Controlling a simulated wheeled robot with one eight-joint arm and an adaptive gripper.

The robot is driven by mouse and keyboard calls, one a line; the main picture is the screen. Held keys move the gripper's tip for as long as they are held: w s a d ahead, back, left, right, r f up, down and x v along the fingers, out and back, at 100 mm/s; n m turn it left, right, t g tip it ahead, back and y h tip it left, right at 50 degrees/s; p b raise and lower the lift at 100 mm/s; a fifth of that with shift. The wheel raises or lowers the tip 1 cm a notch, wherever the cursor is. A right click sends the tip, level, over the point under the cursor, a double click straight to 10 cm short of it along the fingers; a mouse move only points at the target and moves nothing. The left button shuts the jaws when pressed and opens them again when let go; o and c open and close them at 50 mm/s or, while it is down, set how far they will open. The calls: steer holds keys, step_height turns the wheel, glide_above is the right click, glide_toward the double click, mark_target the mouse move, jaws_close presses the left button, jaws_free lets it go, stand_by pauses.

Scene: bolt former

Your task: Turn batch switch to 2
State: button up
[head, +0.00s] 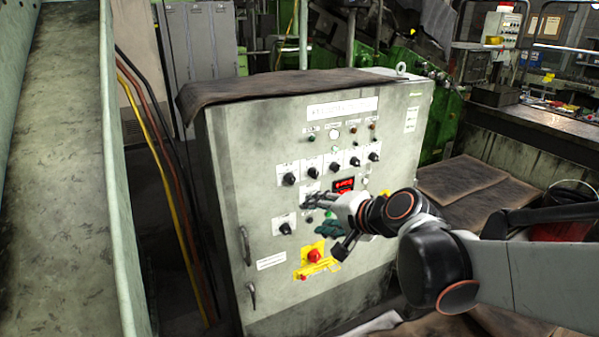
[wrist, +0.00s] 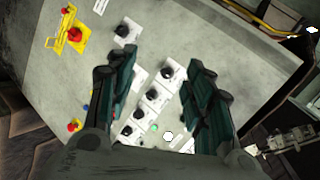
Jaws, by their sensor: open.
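The grey control cabinet (head: 225,190) carries several black rotary switches on white plates. I cannot read the labels, so I cannot tell which one is the batch switch. One row of switches (head: 310,174) runs across the panel; it also shows in the wrist view (wrist: 153,95). A single switch (head: 285,228) sits lower left, seen also in the wrist view (wrist: 121,30). Contact cannot be told.
A red emergency stop on a yellow plate (head: 314,256) is just below my gripper. A red digital display (head: 344,185) is above it. Cabinet handles (head: 245,245) stick out at the left. Cables (head: 170,200) and a chute (head: 60,150) stand further left.

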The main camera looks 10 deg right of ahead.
steer(key=w+d+f+m+t+y, duration=0.1)
steer(key=w+d+f+m+t, duration=0.2)
steer(key=w+m, duration=0.55)
steer(key=m+t+b, duration=0.2)
steer(key=m+t, duration=0.2)
steer(key=m, duration=0.1)
glide_toward(316, 175)
steer(key=shift+h, duration=0.4)
steer(key=b+x, duration=0.2)
steer(key=x, duration=0.7)
steer(key=shift+a+r, duration=0.1)
steer(key=shift+a, duration=0.1)
steer(key=shift+c, duration=0.4)
steer(key=c, duration=1)
